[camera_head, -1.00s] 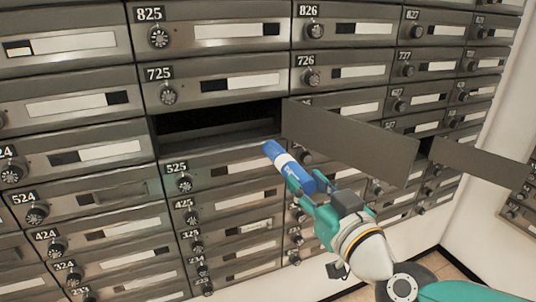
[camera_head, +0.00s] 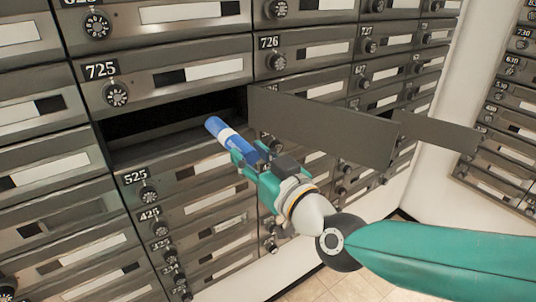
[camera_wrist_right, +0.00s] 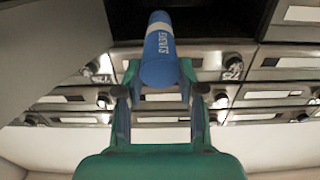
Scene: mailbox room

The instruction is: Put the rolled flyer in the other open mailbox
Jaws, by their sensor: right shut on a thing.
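The rolled flyer (camera_head: 228,134) is a blue roll with a white band. My right gripper (camera_head: 250,160) is shut on its near end, and the far end points up and left at the near open mailbox (camera_head: 170,120). That mailbox is a dark slot between 725 and 525. The flyer's tip overlaps its lower right edge; whether it is inside I cannot tell. In the right wrist view the flyer (camera_wrist_right: 162,50) stands between the fingers. A second open mailbox lies farther right, its opening mostly hidden behind the doors. My left gripper is not in view.
The near mailbox's open door (camera_head: 320,128) juts out just right of the flyer and above my right gripper. A second open door (camera_head: 436,131) sticks out farther right. Closed mailboxes with dials surround them. Another mailbox bank (camera_head: 505,130) stands at the right.

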